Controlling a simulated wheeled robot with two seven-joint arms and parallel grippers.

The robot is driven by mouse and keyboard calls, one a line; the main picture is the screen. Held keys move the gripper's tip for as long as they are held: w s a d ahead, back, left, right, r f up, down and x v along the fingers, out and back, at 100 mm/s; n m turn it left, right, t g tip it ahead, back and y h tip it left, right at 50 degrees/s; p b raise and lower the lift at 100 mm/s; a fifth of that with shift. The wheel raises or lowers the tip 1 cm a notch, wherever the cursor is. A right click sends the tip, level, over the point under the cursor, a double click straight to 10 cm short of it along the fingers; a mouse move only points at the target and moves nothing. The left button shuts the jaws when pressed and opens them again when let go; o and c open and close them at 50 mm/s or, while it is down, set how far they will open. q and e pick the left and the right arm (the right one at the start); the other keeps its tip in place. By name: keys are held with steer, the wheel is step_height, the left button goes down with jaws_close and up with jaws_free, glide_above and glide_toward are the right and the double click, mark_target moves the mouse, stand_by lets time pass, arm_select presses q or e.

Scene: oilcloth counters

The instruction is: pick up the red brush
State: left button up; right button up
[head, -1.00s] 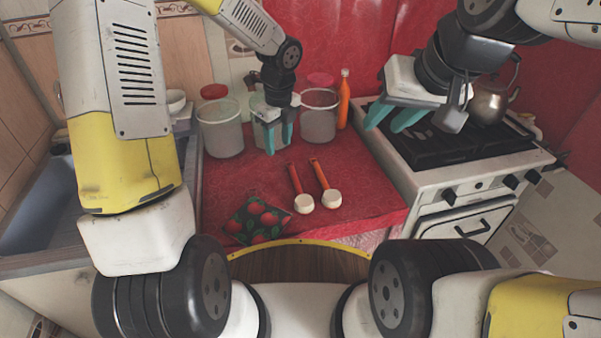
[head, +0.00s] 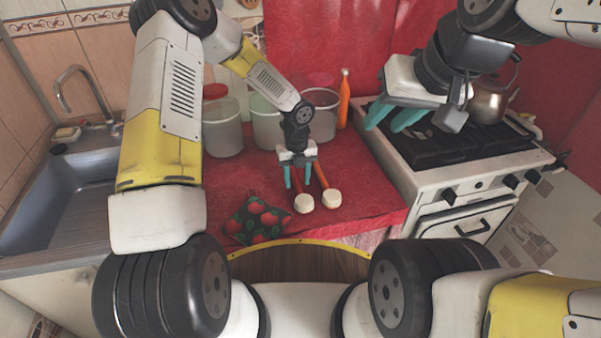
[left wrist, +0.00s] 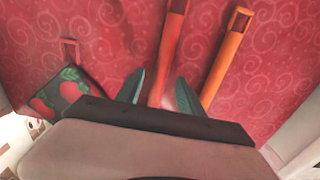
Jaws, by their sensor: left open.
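The red brush (head: 304,204) lies on the red oilcloth counter, its white head toward me. The orange brush (head: 331,198) lies just right of it. My left gripper (head: 299,184) is open over the red brush, its teal fingers on either side of the handle. In the left wrist view, the red handle (left wrist: 169,45) runs between the fingertips (left wrist: 160,90), and the orange handle (left wrist: 226,55) passes outside the right finger. Whether the fingers touch the handle I cannot tell. My right gripper (head: 396,119) is open and empty, high near the stove.
A dark potholder with red fruit (head: 257,221) lies left of the brushes, also in the left wrist view (left wrist: 63,93). Several clear canisters and an orange bottle (head: 344,98) stand behind. A sink (head: 65,190) is at left, a stove (head: 470,165) at right.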

arm_select(q)
steer(key=shift+f, duration=0.55)
jaws_close()
steer(key=shift+r, duration=0.15)
steer(key=shift+r, duration=0.55)
step_height(320, 180, up, 2)
steer(key=shift+r, duration=0.15)
steer(key=s, duration=0.5)
steer(key=s+r, duration=0.1)
steer(key=s, duration=1)
steer(key=shift+d+r, duration=0.15)
steer(key=shift+r, duration=0.05)
